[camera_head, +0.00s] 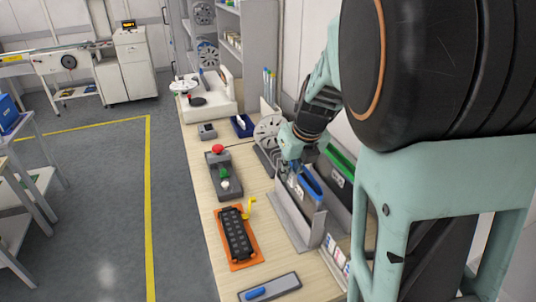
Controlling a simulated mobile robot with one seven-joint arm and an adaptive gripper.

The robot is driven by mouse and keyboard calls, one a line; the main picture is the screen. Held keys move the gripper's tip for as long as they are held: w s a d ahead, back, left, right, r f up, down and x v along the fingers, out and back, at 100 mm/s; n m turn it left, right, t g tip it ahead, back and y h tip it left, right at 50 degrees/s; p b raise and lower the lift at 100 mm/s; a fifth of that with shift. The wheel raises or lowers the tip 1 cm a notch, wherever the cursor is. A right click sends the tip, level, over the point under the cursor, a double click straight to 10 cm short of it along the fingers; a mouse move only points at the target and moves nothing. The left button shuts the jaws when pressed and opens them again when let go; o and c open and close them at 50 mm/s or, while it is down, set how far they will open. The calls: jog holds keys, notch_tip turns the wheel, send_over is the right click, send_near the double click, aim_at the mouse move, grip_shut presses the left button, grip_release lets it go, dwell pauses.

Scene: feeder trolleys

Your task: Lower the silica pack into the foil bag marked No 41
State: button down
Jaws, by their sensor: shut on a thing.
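My gripper (293,173) is at the back of the workbench, pointing down over the left end of a grey upright holder. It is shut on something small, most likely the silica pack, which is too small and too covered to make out. A blue-edged bag or pouch (311,183) stands in the holder, just right of the fingertips. A green-edged one (341,165) stands behind it, to the right. No marking can be read, so I cannot tell which is No 41. Whether the fingers touch the holder or a bag is unclear.
The holder (297,222) has tall grey walls. Left of it on the bench are a grey control box (223,178) with a red button and an orange tray (241,258) with a black block. A grey tray (270,290) lies in front. A reel (268,133) stands behind my gripper.

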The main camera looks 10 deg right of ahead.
jog(key=d, duration=0.2)
jog(key=w+d, duration=0.1)
jog(key=d, duration=0.3)
jog(key=shift+w+d+f, duration=0.15)
jog(key=shift+d+f, duration=0.25)
jog(key=shift+w+d+f+b, duration=0.15)
jog(key=shift+d+b, duration=0.2)
jog(key=shift+d, duration=0.5)
notch_tip(320, 180, down, 2)
jog(key=shift+b, duration=1.1)
jog(key=shift+a+r+p, duration=0.1)
jog(key=shift+r+p, duration=0.2)
jog(key=shift+r, duration=0.05)
jog(key=shift+p, duration=0.55)
jog(key=shift+f, duration=0.15)
